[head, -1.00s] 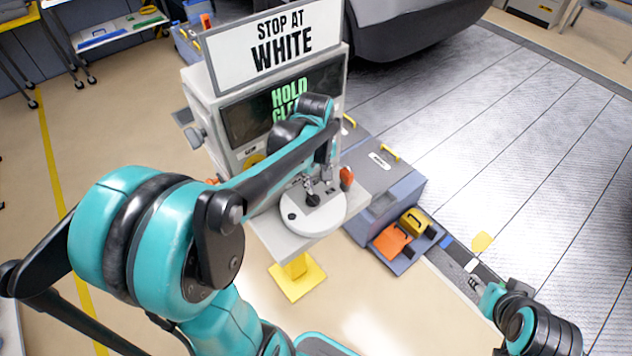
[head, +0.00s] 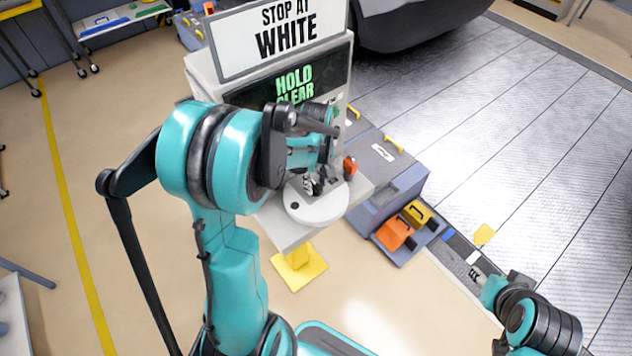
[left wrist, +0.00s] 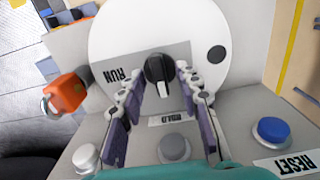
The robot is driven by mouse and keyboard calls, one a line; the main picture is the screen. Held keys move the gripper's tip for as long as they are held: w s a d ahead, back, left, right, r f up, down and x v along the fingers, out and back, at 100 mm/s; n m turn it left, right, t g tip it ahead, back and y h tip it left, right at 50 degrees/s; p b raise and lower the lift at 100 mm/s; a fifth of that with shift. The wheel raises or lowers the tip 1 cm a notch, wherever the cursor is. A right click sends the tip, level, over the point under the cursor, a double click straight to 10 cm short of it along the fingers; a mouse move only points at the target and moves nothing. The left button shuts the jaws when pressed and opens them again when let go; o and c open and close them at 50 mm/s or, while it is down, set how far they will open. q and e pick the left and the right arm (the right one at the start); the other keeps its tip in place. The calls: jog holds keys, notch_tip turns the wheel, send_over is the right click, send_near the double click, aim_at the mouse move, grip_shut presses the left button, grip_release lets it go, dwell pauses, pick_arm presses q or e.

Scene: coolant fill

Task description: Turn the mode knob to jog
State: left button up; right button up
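The mode knob (left wrist: 158,70) is black with a white pointer line and shows in the left wrist view. It sits by a grey plate with a RUN label (left wrist: 122,75), in front of a white disc (left wrist: 215,25). My left gripper (left wrist: 160,85) is open, with one purple-padded finger on each side of the knob and gaps visible between. In the head view my left gripper (head: 316,184) is over the console's panel, and my arm hides much of it. My right gripper (head: 474,274) is at the lower right, far from the console; its opening is too small to judge.
An orange part (left wrist: 66,92) stands left of the knob in the wrist view. A blue RESET button (left wrist: 272,130), a grey button (left wrist: 174,147) and a white button (left wrist: 86,157) are nearby. The console display (head: 294,85) reads HOLD CLEAR. Floor in front is clear.

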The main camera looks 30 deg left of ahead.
pick_arm(q)
grip_shut()
jog(key=m+b, duration=0.1)
jog(key=m, duration=0.3)
jog(key=shift+m, duration=0.3)
jog(key=m, duration=0.4)
jog(key=shift+m, duration=0.3)
dwell(0.5)
grip_release()
